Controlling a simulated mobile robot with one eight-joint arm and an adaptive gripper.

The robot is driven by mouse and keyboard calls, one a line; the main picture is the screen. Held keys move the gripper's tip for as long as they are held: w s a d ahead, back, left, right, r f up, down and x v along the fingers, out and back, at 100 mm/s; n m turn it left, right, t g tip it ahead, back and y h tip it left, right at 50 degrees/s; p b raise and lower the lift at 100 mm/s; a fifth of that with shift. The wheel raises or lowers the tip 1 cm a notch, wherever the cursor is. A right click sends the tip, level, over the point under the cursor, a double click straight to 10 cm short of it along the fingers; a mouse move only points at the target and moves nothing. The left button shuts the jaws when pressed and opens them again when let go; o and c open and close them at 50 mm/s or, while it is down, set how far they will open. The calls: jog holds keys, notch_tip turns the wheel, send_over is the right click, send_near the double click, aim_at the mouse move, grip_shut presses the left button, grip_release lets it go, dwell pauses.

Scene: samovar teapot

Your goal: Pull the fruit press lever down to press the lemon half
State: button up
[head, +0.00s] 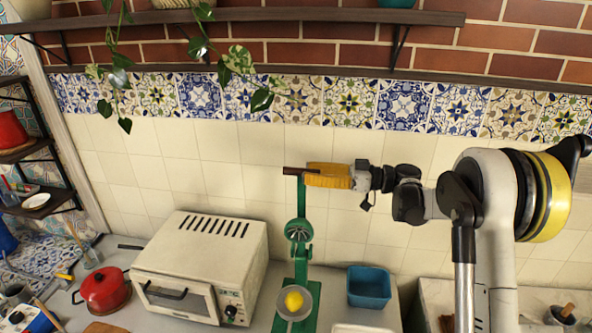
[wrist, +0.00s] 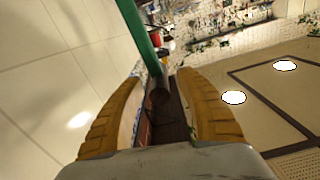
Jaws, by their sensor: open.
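The green fruit press (head: 302,258) stands upright on the counter, with a grey cup (head: 311,314) low on it. The yellow lemon half (head: 294,300) lies in the cup. The press's cone (head: 298,230) is above, apart from the lemon. The lever's brown handle (head: 292,170) is at the top, raised. My gripper (head: 310,175), with yellow fingers, is at the handle from the right. In the wrist view, the handle (wrist: 160,95) lies between the open fingers (wrist: 163,78), and the green lever arm (wrist: 137,30) runs off beyond them. Whether a finger touches the handle is unclear.
A white toaster oven (head: 205,262) stands left of the press, with a red pot (head: 103,289) further left. A blue container (head: 369,287) is on the right. A wooden shelf (head: 250,16) with trailing plants is above. The tiled wall is behind.

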aim_at(296, 172)
jog(key=shift+w+a, duration=0.2)
jog(key=shift+a, duration=0.75)
jog(key=shift+w+a, duration=0.2)
jog(key=shift+a, duration=0.75)
jog(key=shift+d, duration=0.1)
grip_shut()
jog(key=shift+s, duration=0.1)
